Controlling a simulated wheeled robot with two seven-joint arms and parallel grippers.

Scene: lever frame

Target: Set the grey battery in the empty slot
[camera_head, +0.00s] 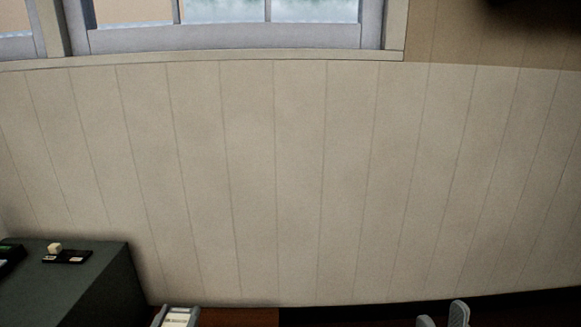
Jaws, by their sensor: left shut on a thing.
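My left gripper (178,313) shows at the bottom edge, left of the middle. It is shut on a pale thing (177,319), cut off by the frame edge; I cannot tell whether this is the grey battery. My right gripper (443,317) shows at the bottom edge, right of the middle. Its two grey fingertips stand apart, with nothing visible between them. I cannot make out a grey battery or an empty slot for certain anywhere in this view.
A dark green-grey cabinet (85,283) stands at the lower left. On it are a small cream block (54,248), a flat black piece (67,257) and a dark thing with green (9,254). A panelled wall (300,180) fills the middle, below a window (225,22).

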